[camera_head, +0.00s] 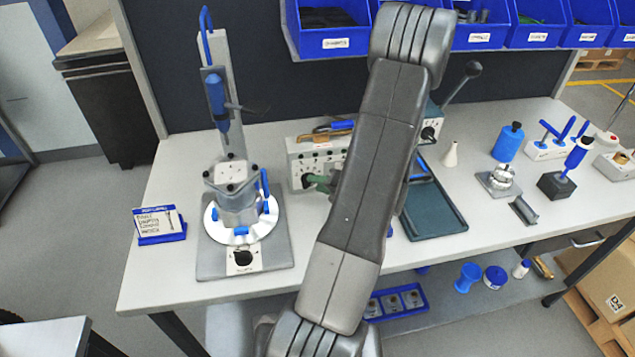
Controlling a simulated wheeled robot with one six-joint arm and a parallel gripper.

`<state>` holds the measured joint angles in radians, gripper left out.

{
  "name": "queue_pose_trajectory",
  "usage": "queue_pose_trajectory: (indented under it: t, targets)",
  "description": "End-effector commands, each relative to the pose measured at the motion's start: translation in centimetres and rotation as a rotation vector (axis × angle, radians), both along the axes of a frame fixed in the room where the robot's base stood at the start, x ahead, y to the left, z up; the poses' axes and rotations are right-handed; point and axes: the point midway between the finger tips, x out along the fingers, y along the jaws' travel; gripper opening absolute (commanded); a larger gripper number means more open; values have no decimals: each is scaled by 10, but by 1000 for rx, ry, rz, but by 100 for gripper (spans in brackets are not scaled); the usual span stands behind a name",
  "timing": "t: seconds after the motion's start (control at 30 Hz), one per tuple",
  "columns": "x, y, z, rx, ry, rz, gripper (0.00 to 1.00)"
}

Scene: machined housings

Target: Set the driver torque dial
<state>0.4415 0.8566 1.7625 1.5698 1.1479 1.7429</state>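A blue driver (216,92) hangs upright on a grey column (222,60) at the back left of the bench, above a machined housing (235,185). The housing sits on a white round plate with blue clamps. A black round knob or opening on a white label (242,259) is at the front of the grey base (213,262); I cannot tell whether it is the torque dial. No dial marks on the driver are readable. My dark grey arm crosses the middle of the view. My gripper does not show; the arm may hide it.
A small sign (160,222) stands left of the base. A grey box (303,168) with a green part is partly behind my arm. A dark green tray (435,212), a blue bottle (508,142) and blue-handled tools stand to the right. Blue bins (330,38) hang above the bench.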

Motion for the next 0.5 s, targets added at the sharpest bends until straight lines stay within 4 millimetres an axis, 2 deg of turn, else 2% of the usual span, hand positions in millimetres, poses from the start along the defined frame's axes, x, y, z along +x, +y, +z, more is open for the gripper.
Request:
queue_pose_trajectory:
  t: [0.13,0.4,0.43,0.5]
  targets:
    - [5,7,-3,1,1,0,34]
    - [6,8,-4,1,1,0,34]
    - [6,8,-4,1,1,0,32]
    - [6,8,-4,0,0,0,18]
